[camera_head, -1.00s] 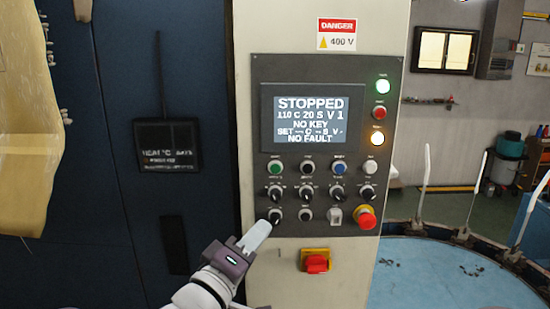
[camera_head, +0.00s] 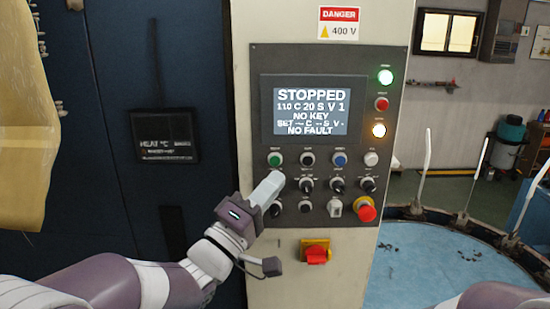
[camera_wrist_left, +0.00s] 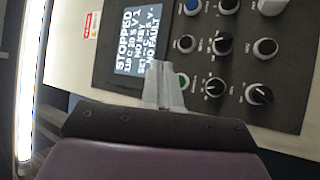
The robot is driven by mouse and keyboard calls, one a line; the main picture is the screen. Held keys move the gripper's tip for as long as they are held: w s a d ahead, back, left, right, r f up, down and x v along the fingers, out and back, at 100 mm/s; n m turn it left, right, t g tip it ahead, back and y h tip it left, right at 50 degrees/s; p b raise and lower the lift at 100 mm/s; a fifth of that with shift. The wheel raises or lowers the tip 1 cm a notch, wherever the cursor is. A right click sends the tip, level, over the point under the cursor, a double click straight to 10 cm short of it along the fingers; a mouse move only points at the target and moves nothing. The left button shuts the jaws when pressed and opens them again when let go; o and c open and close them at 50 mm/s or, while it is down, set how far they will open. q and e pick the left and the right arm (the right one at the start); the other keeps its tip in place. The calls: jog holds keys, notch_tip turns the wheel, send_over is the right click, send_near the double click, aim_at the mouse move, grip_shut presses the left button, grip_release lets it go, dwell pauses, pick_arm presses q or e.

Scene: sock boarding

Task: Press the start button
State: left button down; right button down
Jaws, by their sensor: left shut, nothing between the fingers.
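The control panel (camera_head: 378,100) stands upright on a pale machine column. Its green button (camera_head: 275,159) is at the left of the upper button row; its label is too small to read. The screen (camera_head: 310,112) shows "STOPPED", "NO KEY" and "NO FAULT". My left gripper (camera_head: 272,182) is shut and empty, its tips just below the green button, over the left knob. In the left wrist view the closed fingers (camera_wrist_left: 163,92) point at the panel, and the green button (camera_wrist_left: 183,80) shows just right of the tips. Contact cannot be told. My right gripper is not in view.
A red emergency stop (camera_head: 366,209) sticks out at the panel's lower right. A red and yellow switch (camera_head: 316,253) is below the panel. A green lamp (camera_head: 385,77) and an amber lamp (camera_head: 379,130) glow. A round blue table (camera_head: 430,270) stands to the right.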

aim_at(275, 161)
pick_arm(q)
jog(key=w, duration=0.4)
jog(key=shift+w, duration=0.15)
jog(key=shift+w, duration=0.1)
dwell(1.9)
jog(key=shift+w, duration=0.35)
jog(key=shift+w, duration=0.35)
dwell(0.7)
jog(key=shift+s, duration=0.1)
jog(key=shift+s+b, duration=0.45)
jog(key=shift+s, duration=0.3)
